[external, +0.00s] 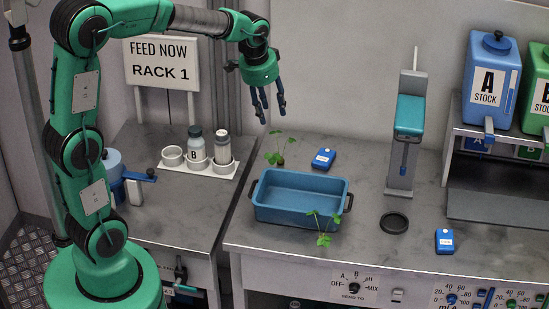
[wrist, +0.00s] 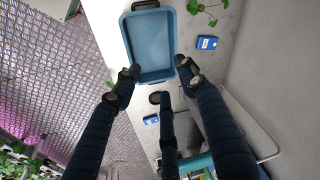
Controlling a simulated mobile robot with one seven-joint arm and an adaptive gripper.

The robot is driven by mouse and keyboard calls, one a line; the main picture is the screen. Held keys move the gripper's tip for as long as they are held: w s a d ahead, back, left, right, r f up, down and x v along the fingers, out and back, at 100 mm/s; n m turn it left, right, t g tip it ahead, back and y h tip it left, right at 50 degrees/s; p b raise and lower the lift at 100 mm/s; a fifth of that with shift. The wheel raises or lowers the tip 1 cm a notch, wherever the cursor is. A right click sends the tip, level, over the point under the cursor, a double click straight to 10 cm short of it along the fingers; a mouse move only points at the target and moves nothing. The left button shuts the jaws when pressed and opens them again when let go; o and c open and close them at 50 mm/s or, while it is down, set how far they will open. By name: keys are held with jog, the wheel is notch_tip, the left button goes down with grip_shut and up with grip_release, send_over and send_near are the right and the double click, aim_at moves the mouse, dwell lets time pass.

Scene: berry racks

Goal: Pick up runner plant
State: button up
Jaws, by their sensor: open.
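One small green runner plant (external: 279,151) stands on the bench just behind the blue tray, and it shows at the top of the wrist view (wrist: 203,10). Another small leafy plant (external: 323,229) is at the tray's front right, its leaves overlapping the tray wall. In the wrist view only a bit of green beside the left finger shows there. My gripper (external: 269,112) hangs above and behind the bench's left part, fingers pointing down, spread and empty. In the wrist view the open fingers (wrist: 158,78) frame the end of the tray (wrist: 129,45).
The empty blue tray (external: 300,213) has dark handles. Blue meters (external: 323,158) (external: 444,241) and a black disc (external: 394,223) lie around it. A grey stand (external: 400,179) rises at right. A white bottle rack (external: 200,176) and the Rack 1 sign (external: 161,62) are at left.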

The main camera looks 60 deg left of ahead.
jog(key=w+a+f+m+g+p, duration=0.1)
jog(key=w+a+f+p, duration=0.3)
jog(key=w+a+f, duration=0.3)
jog(key=w+a+f+g+p, duration=0.1)
jog(key=w+a+f+p, duration=0.4)
jog(key=w+a+f, duration=0.3)
jog(key=a+f, duration=0.3)
jog(key=f, duration=0.3)
jog(key=shift+w+a+f+m+g+h, duration=0.2)
jog(key=shift+a+f+m+g+h, duration=0.1)
jog(key=shift+m+g, duration=0.1)
jog(key=shift+f, duration=0.1)
send_over(281, 157)
jog(key=shift+s+f, duration=0.15)
jog(key=shift+f, duration=1.95)
jog(key=shift+s+f, duration=0.1)
jog(key=shift+f, duration=2)
jog(key=shift+f, duration=0.2)
jog(key=shift+w+d+f+p, duration=0.1)
jog(key=shift+f+p, duration=0.1)
jog(key=shift+f, duration=1)
jog(key=shift+w+f+p, duration=0.1)
jog(key=shift+f+p, duration=0.05)
jog(key=shift+f, duration=1.05)
